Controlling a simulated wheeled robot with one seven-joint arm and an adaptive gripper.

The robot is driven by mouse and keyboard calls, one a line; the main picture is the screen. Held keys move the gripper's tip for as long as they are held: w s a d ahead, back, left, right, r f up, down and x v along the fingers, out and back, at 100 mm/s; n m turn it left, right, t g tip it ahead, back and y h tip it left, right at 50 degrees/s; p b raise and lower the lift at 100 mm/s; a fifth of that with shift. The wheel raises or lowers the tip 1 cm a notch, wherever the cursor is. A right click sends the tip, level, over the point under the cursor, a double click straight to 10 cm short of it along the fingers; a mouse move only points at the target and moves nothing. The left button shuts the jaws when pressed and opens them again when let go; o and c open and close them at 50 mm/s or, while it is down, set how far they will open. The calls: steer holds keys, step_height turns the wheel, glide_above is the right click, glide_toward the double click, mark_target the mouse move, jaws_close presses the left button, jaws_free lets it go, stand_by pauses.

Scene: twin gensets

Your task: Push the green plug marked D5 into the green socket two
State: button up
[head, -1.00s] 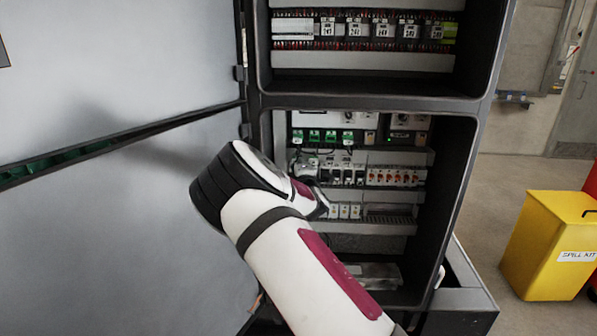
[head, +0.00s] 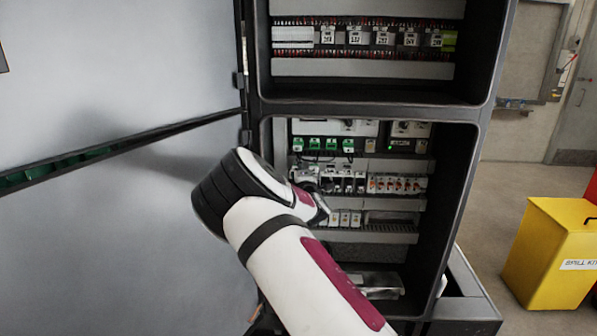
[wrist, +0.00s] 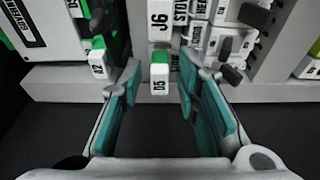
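The plug marked D5 (wrist: 160,83) is in the wrist view, a white labelled body with green just above it. It hangs between the two teal-padded fingers of my gripper (wrist: 159,72), with a gap visible on each side. My gripper is open around it. Another white and green plug (wrist: 99,66), its label ending in 2, is just left of the left finger. In the head view a row of green sockets (head: 323,144) sits in the upper left of the lower cabinet bay. Their numbers are too small to read, so socket two cannot be told. My arm hides most of the gripper there.
A white module marked J6 (wrist: 160,18) and black switches (wrist: 232,73) crowd the wrist view. The cabinet door (head: 100,240) stands open on the left. A yellow spill kit bin (head: 550,255) stands on the floor at right.

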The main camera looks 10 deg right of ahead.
jaws_close()
steer(key=shift+s+a+p, duration=0.2)
steer(key=shift+s+p, duration=0.2)
steer(key=shift+s, duration=0.15)
steer(key=shift+s+a+p, duration=0.2)
steer(key=shift+s+p, duration=0.15)
steer(key=shift+s, duration=0.15)
stand_by(0.3)
steer(key=shift+s+a+p, duration=0.25)
steer(key=shift+s+p, duration=0.25)
steer(key=shift+s, duration=0.3)
steer(key=shift+s+a+p, duration=0.2)
steer(key=shift+s+p, duration=0.35)
steer(key=shift+s, duration=0.2)
steer(key=shift+s+a+p, duration=0.25)
steer(key=shift+s+p, duration=0.25)
steer(key=shift+s, duration=0.3)
